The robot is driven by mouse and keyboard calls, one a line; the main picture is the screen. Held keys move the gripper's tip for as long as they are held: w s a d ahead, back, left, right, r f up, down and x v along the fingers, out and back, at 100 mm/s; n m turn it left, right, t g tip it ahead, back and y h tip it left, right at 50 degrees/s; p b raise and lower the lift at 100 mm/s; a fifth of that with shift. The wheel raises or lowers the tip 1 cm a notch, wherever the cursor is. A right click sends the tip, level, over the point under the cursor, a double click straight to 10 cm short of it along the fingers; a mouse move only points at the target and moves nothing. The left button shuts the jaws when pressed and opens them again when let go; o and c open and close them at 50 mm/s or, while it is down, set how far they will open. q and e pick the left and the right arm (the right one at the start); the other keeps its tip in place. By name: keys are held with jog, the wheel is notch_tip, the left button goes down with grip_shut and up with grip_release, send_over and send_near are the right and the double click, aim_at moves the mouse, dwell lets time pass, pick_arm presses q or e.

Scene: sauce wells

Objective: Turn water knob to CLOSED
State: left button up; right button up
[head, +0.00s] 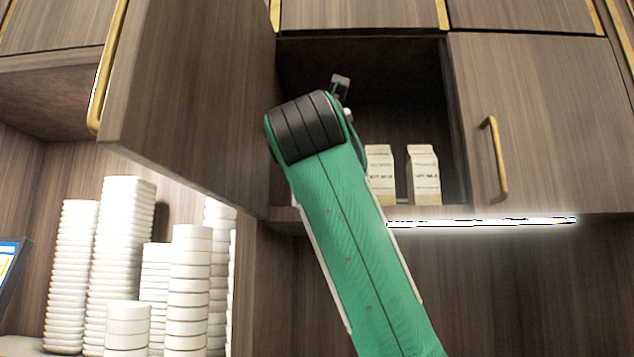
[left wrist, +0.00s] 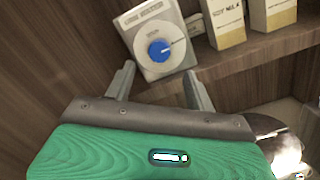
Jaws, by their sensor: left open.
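The blue water knob (left wrist: 159,50) sits on the face of a pale grey plate (left wrist: 150,28) in the left wrist view. A light pointer on the knob points right and slightly up toward a small mark. The plate has a printed label at its top, too blurred to read surely. My left gripper (left wrist: 159,71) is open, its two fingers apart at the lower edge of the plate, with the knob in line with the gap and no clear contact. In the head view my green arm hides the knob and most of the gripper. My right gripper is in neither view.
Milk cartons (head: 424,175) stand in the open cabinet (head: 408,110); cartons (left wrist: 226,22) also show right of the plate. An open cabinet door (head: 190,100) hangs left of my arm. A closed door (head: 540,120) is right. White stacked dishes (head: 115,250) stand lower left.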

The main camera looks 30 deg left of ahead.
pick_arm(q)
jog(key=b+v, duration=0.1)
jog(key=v, duration=0.5)
jog(key=shift+s+d, duration=0.15)
jog(key=shift+s, duration=0.1)
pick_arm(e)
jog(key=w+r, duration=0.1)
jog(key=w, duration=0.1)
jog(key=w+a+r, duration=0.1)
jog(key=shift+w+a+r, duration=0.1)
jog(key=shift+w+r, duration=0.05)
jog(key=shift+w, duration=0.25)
